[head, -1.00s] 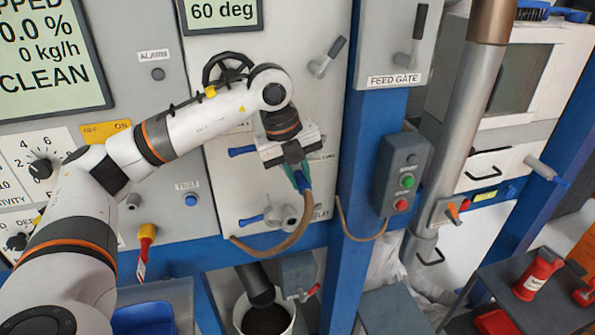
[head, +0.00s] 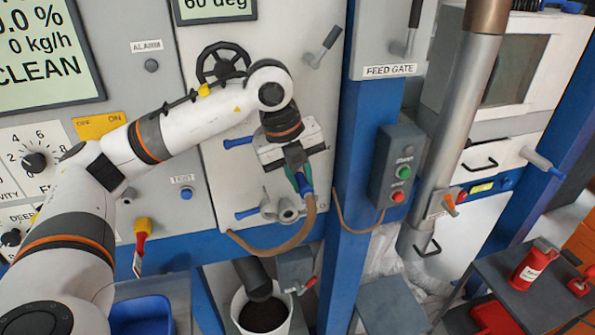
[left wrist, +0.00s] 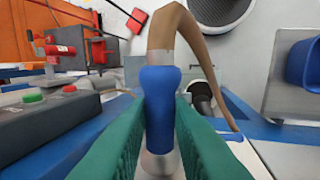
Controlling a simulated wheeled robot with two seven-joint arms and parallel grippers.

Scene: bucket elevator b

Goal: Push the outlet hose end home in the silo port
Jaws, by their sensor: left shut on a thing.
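My left gripper (head: 300,181) is in front of the light grey machine panel, its green fingers closed. In the left wrist view the fingers (left wrist: 160,118) grip both sides of the blue cuff (left wrist: 160,95) of the outlet hose end. The brown hose (head: 280,246) hangs from the gripper and curves down to the left; it also shows in the left wrist view (left wrist: 190,32). A grey round fitting (head: 288,211) with a blue handle, perhaps the silo port, sits just left of the hose. A pale metallic round part shows beyond the cuff. Whether the cuff touches a port is hidden.
A blue post (head: 350,200) with a button box (head: 399,168) stands right of the gripper. A handwheel (head: 222,62) is on the panel above. A white bucket (head: 262,313) of dark material is below. A dark cart (head: 520,290) stands at the lower right.

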